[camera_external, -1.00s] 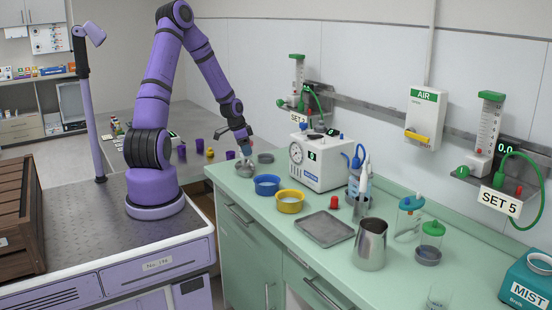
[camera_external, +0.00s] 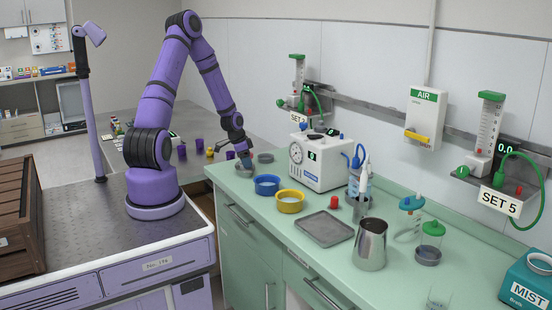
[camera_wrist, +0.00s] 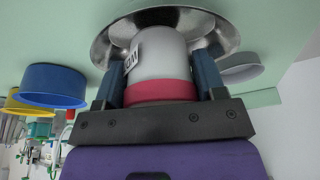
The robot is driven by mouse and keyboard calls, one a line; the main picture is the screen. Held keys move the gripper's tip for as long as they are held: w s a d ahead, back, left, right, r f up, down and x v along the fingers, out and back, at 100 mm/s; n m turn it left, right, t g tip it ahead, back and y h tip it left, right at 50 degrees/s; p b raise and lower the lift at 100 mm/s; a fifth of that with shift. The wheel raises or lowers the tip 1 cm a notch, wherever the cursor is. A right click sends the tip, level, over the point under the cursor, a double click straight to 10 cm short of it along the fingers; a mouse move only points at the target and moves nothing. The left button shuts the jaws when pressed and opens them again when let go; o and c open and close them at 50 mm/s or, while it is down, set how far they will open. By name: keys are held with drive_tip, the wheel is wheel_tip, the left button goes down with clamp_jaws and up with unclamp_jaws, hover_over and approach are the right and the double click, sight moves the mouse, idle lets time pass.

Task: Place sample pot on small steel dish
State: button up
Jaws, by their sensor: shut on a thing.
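The sample pot, a white pot (camera_wrist: 158,48) with a red band at its near end and dark lettering on its side, is between my fingers in the wrist view. My gripper (camera_wrist: 160,72) is shut on it. The small steel dish (camera_wrist: 106,48) is shiny and round, directly beyond the pot. The pot's far end is within the dish's outline; whether it touches the bottom is hidden. In the external view my gripper (camera_external: 246,161) points down at the dish (camera_external: 242,173) at the far left end of the green counter.
A blue bowl (camera_external: 267,186) and a yellow bowl (camera_external: 290,204) stand nearer on the counter. A grey dish (camera_external: 266,158) is just right of my gripper, with a white gauge machine (camera_external: 320,165) further right. A grey tray (camera_external: 324,229) and steel jug (camera_external: 370,247) stand closer.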

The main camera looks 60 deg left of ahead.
drive_tip(key=shift+f, duration=0.2)
drive_tip(key=o, duration=0.9)
drive_tip(key=v, duration=1.3)
drive_tip(key=s+d+r+y, duration=0.2)
drive_tip(key=d+r, duration=0.6)
drive_tip(key=r, duration=0.1)
drive_tip(key=s+d+r+n+t, duration=0.1)
drive_tip(key=s+d+r+n, duration=0.1)
drive_tip(key=s+d+r, duration=0.5)
drive_tip(key=s+d+r+n+t, duration=0.1)
drive_tip(key=s+d+r+n, duration=0.1)
drive_tip(key=s+d+r, duration=0.5)
drive_tip(key=shift+s+r+h, duration=0.3)
drive_tip(key=shift+s+r, duration=1.05)
drive_tip(key=shift+s, duration=1.25)
